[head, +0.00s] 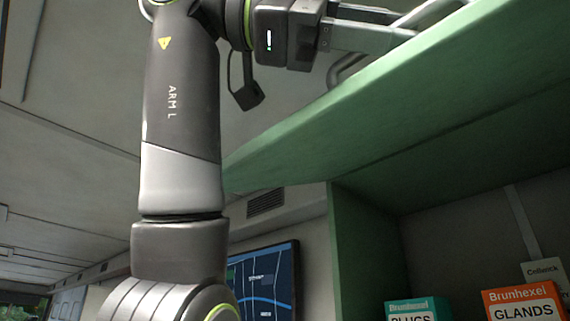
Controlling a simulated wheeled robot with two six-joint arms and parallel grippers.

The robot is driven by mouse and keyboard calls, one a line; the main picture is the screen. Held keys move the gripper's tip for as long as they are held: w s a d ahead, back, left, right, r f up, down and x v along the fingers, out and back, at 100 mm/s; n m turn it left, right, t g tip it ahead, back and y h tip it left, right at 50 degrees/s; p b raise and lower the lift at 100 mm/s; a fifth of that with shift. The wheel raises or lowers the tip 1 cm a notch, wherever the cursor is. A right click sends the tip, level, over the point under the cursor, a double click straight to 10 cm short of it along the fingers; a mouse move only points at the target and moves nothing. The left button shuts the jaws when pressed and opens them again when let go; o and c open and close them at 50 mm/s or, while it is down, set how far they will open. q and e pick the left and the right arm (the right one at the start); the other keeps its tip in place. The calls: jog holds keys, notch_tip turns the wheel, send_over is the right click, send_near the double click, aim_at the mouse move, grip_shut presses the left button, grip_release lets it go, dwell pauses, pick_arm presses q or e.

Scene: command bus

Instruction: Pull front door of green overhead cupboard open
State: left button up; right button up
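The green overhead cupboard (362,245) stands at the right of the head view. Its front door (400,110) is a green panel raised at the top, and the inside of the cupboard shows below it. A grey bar handle (346,70) curves along the door's upper side. My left gripper (402,25) is at the top, its two fingers pointing right across the handle. The handle passes behind the lower finger and shows again beyond it. Whether the fingers grip it cannot be seen. My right gripper is out of view.
Inside the cupboard stand a teal box (420,308), an orange box (524,300) and a pale box (546,272). A wall screen with a map (264,284) hangs left of the cupboard, below a vent (266,202). The ceiling is close above my arm.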

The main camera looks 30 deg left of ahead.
pick_arm(q)
jog(key=b+v, duration=0.2)
jog(key=v, duration=1.4)
jog(key=shift+a+r+b, duration=0.2)
jog(key=shift+a+b, duration=0.1)
jog(key=shift+a, duration=0.05)
jog(key=shift+s+a, duration=0.1)
jog(key=shift+s, duration=0.05)
jog(key=shift+a, duration=0.2)
